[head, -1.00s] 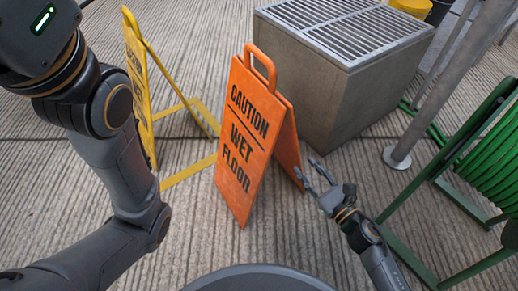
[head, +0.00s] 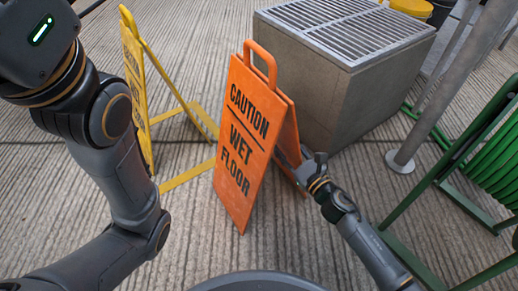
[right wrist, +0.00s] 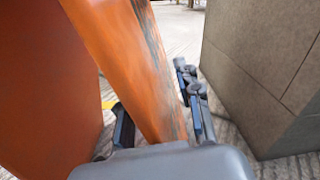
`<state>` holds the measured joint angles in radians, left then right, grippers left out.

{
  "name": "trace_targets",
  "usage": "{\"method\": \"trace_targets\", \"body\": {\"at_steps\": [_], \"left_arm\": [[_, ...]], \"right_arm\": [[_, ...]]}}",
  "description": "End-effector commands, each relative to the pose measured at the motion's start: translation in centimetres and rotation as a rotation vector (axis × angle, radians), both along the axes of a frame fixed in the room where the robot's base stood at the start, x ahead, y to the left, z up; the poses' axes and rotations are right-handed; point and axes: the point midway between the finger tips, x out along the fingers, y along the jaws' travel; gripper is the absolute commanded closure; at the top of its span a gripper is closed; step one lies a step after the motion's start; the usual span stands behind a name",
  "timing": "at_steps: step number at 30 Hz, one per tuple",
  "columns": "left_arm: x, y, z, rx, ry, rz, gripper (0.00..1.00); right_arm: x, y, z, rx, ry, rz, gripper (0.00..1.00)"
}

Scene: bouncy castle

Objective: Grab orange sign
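The orange sign (head: 241,150), an A-frame lettered "CAUTION WET FLOOR", stands upright on the ribbed floor in the middle of the head view, its handle at the top. My right gripper (head: 297,162) is at the right edge of its rear panel, low down. In the right wrist view the orange panel (right wrist: 135,60) runs down between the two fingers of my open right gripper (right wrist: 160,118). The right finger is very close to the panel; I cannot tell if it touches. My left arm fills the left of the head view, but its gripper is not visible.
A yellow A-frame sign (head: 135,90) stands to the left. A grey block with a grated top (head: 335,95) is close behind the orange sign. At right are a metal post (head: 440,100) and a green reel on a frame (head: 490,165).

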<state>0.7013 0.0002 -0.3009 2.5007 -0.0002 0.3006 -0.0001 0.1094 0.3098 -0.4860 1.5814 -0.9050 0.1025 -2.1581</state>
Motion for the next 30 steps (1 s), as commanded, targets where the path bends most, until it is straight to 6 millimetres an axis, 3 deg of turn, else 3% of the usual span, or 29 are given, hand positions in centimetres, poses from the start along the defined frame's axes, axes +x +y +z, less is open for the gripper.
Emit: {"method": "trace_targets", "body": {"at_steps": [4,9,30], "left_arm": [[0.0,0.0,0.0,0.000,0.001,0.000,0.49],[0.0,0.0,0.0,0.000,0.001,0.000,0.49],[0.1,0.0,0.8,0.000,0.003,0.001,0.49]], "right_arm": [[0.0,0.0,0.0,0.001,0.001,0.000,0.68],[0.0,0.0,0.1,0.001,0.001,0.000,1.00],[0.0,0.0,1.3,0.003,-0.005,0.001,1.00]]}}
